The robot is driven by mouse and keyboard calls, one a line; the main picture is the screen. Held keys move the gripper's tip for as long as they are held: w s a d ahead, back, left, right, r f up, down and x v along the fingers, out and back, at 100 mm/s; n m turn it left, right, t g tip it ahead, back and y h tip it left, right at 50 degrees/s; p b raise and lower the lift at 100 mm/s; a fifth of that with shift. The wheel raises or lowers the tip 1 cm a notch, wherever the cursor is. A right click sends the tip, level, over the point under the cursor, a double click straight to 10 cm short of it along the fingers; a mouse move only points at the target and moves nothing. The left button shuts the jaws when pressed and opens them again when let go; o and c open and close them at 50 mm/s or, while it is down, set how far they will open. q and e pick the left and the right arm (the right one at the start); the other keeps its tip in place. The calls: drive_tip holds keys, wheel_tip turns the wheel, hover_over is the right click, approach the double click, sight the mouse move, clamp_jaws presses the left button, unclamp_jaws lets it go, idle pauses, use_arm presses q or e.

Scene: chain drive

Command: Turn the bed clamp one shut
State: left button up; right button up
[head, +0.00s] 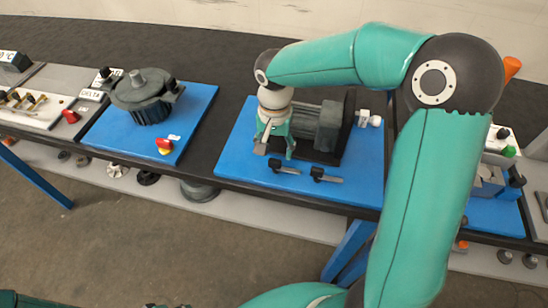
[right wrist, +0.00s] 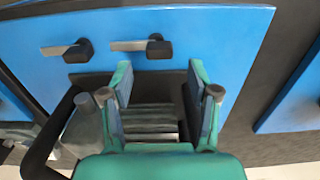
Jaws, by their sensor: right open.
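Two bed clamps lie on the front of the middle blue plate (head: 235,145), each a black knob with a flat grey lever. In the head view the left clamp (head: 284,167) and the right clamp (head: 326,175) both have levers pointing right. I cannot tell which is number one. The right wrist view shows them reversed, one clamp at left (right wrist: 66,50) and one nearer the fingers (right wrist: 146,47). My right gripper (head: 275,145) is open and empty, above the motor's end and behind the left clamp. Its fingers (right wrist: 160,82) touch neither clamp. My left gripper is not seen.
A dark grey motor (head: 318,125) sits right behind the clamps, beside my right gripper. My right arm hides much of the bench's right side.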

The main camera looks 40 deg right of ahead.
sight(275, 161)
drive_tip(key=shift+f, duration=2.4)
clamp_jaws()
